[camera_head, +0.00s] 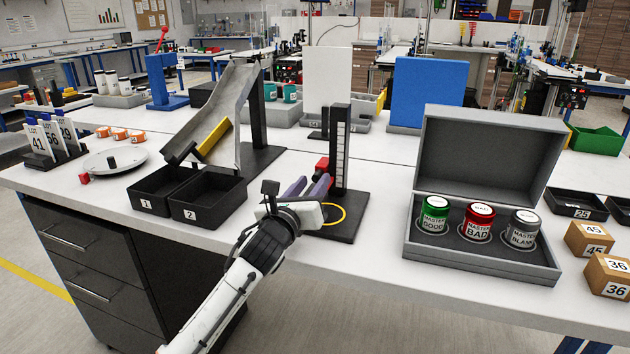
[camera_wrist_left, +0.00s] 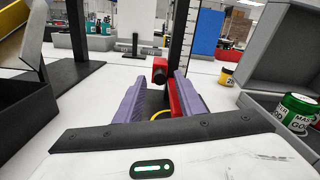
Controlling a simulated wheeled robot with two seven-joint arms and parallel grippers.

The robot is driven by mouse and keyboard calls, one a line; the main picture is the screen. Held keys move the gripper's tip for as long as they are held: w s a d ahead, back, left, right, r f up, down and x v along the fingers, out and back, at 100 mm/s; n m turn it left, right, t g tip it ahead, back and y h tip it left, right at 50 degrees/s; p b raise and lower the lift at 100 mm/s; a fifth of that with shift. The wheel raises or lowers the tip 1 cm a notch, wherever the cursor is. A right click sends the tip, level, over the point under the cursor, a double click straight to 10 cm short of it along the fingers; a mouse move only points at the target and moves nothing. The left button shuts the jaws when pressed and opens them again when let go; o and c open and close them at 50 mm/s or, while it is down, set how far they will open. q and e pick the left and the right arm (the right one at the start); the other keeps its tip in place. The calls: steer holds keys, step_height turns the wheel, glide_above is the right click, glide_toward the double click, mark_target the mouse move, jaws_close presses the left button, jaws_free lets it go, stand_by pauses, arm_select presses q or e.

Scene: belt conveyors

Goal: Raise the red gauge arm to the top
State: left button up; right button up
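The gauge has a black post (camera_head: 341,140) with a white scale, standing on a black base (camera_head: 350,232) with a yellow ring (camera_head: 333,214). Its red arm (camera_head: 321,167) sits low on the post, beside the scale. My left gripper (camera_head: 308,184) reaches in from the left, low over the base, with its purple fingers apart. In the left wrist view the red arm (camera_wrist_left: 160,72) shows at and between the fingertips, with red along the inner side of the right finger. I cannot tell whether they touch. My right gripper is not in view.
Left of the gauge are black bins (camera_head: 209,198) and a sloped metal chute (camera_head: 227,105). Right of it is an open grey case (camera_head: 482,262) with several labelled cans. The table is clear between gauge and case. A white panel (camera_head: 327,76) and a blue panel (camera_head: 428,92) stand behind.

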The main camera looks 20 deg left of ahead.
arm_select(q)
steer(key=shift+w, duration=1.2)
steer(key=shift+c, duration=0.4)
jaws_close()
